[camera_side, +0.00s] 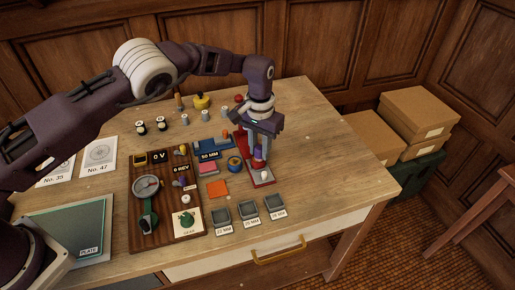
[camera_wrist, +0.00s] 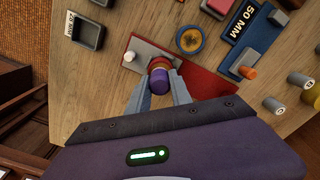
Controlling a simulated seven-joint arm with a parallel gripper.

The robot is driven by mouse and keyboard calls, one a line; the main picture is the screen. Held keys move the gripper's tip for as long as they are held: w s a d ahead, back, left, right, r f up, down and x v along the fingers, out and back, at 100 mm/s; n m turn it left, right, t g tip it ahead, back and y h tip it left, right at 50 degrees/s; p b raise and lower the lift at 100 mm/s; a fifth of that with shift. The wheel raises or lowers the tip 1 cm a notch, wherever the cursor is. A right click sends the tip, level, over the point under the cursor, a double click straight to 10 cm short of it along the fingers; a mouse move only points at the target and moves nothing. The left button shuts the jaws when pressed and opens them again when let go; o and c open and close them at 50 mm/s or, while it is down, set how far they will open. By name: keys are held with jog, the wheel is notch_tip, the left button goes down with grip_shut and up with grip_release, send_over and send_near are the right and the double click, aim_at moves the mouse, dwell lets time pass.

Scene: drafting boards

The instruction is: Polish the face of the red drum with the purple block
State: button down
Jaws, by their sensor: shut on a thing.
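The purple block (camera_wrist: 160,83) is between the fingertips of my gripper (camera_wrist: 161,78) in the wrist view, and the fingers are shut on it. In the side view my gripper (camera_side: 258,147) points down over a red stand with a pale plate. The red drum (camera_wrist: 158,64) shows just past the purple block in the wrist view. In the side view the red drum (camera_side: 258,165) is directly below the purple block (camera_side: 259,153). The two look touching or nearly so; I cannot tell which. My fingers hide part of both.
A white knob (camera_wrist: 129,56) stands on the pale plate beside the drum. A blue ring-shaped piece (camera_side: 235,164) and a blue "50 MM" gauge (camera_side: 209,150) lie to the left. Small grey trays (camera_side: 248,212) sit in front. The table's right side is clear.

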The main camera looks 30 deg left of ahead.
jog(key=shift+r, duration=3.5)
